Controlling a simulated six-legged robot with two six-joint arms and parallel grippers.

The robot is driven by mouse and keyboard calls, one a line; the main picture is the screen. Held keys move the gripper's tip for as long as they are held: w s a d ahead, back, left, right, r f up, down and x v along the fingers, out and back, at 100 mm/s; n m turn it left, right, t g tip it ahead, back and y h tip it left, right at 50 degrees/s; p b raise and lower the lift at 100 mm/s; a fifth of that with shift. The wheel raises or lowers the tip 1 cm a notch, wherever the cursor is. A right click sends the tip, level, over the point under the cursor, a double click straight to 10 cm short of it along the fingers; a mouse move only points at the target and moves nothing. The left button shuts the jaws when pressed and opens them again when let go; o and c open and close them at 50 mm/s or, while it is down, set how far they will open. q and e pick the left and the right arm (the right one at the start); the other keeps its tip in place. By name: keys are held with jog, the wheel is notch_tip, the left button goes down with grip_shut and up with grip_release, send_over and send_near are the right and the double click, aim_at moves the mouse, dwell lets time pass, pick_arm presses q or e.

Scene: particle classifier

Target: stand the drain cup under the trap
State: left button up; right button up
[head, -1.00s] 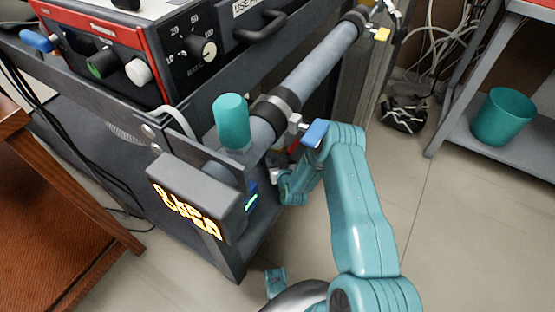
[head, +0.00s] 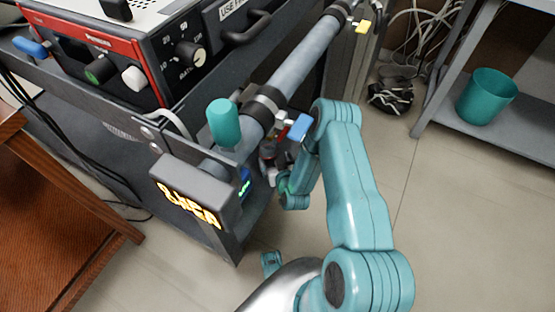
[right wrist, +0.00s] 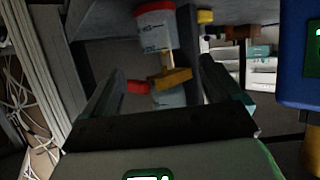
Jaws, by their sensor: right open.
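In the right wrist view, a clear vessel (right wrist: 156,30) with a red top band and dark marks hangs in the middle; it looks like the trap. A yellow handle (right wrist: 170,78) sits below it. Under the handle is a pale see-through body (right wrist: 168,98), perhaps the drain cup, partly hidden by my gripper. My right gripper (right wrist: 165,82) is open, with its fingers on either side of this lower body; I cannot tell whether they touch it. In the head view my right gripper (head: 274,172) is low beside the cart, mostly hidden.
A grey pipe (head: 303,60) with a blue handle (head: 300,127) runs above my gripper. An orange-lit display box (head: 195,185) stands to its left. A teal bin (head: 487,97) sits on a shelf at right. Floor (head: 440,215) is clear at lower right.

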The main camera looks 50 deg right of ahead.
jog(key=v, duration=0.2)
jog(key=shift+s+a+r, duration=0.1)
jog(key=shift+s+a, duration=0.05)
jog(key=shift+s, duration=0.15)
dwell(0.4)
